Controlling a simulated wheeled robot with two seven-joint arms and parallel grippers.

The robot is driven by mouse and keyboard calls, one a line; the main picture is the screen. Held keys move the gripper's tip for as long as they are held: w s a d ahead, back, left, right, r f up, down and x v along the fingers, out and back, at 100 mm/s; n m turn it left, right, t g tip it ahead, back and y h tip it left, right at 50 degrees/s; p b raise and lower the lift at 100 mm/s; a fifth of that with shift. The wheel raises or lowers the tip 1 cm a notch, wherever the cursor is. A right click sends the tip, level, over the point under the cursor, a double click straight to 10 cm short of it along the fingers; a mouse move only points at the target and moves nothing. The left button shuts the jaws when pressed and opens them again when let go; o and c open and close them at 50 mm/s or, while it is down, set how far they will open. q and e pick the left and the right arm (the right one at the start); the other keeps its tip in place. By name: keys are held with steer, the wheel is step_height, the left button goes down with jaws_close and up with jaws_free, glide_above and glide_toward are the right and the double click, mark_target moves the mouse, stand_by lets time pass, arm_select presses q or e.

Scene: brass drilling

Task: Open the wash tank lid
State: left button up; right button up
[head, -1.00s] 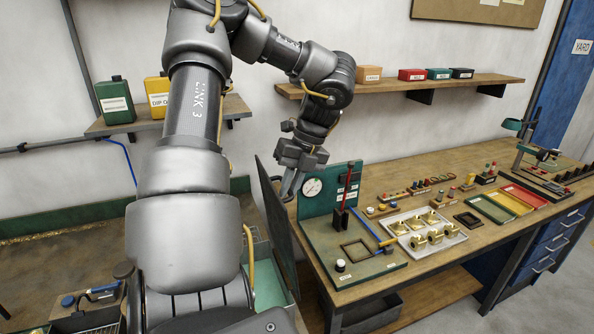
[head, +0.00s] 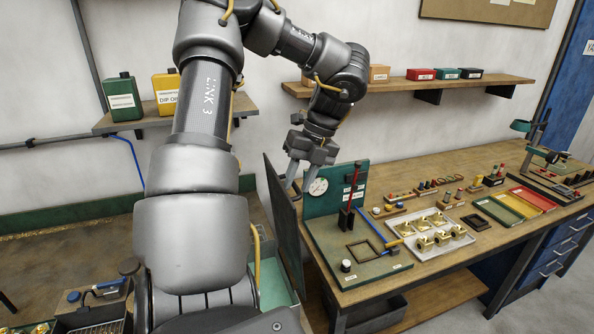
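The wash tank lid (head: 284,225) is a dark panel standing nearly upright on the right side of the green-lined tank (head: 270,283). The tank's inside shows at its right part; my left arm hides the rest. My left gripper (head: 300,187) points down close by the lid's upper right edge, in front of the gauge board. Its two fingers are apart with nothing seen between them. I cannot tell whether a finger touches the lid. My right gripper is out of view.
Right of the lid, the bench (head: 372,287) carries a green test board with a dial gauge (head: 318,187) and a red-handled lever (head: 352,190). A white tray (head: 426,255) of brass fittings stands beside it. A shelf with bottles (head: 122,97) is at the back left.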

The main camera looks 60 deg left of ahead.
arm_select(q)
steer(key=p+v, duration=0.2)
steer(key=v, duration=0.7)
steer(key=shift+a+p, duration=0.25)
steer(key=shift+p, duration=0.05)
steer(key=shift+w+d, duration=0.15)
steer(key=shift+w, duration=0.05)
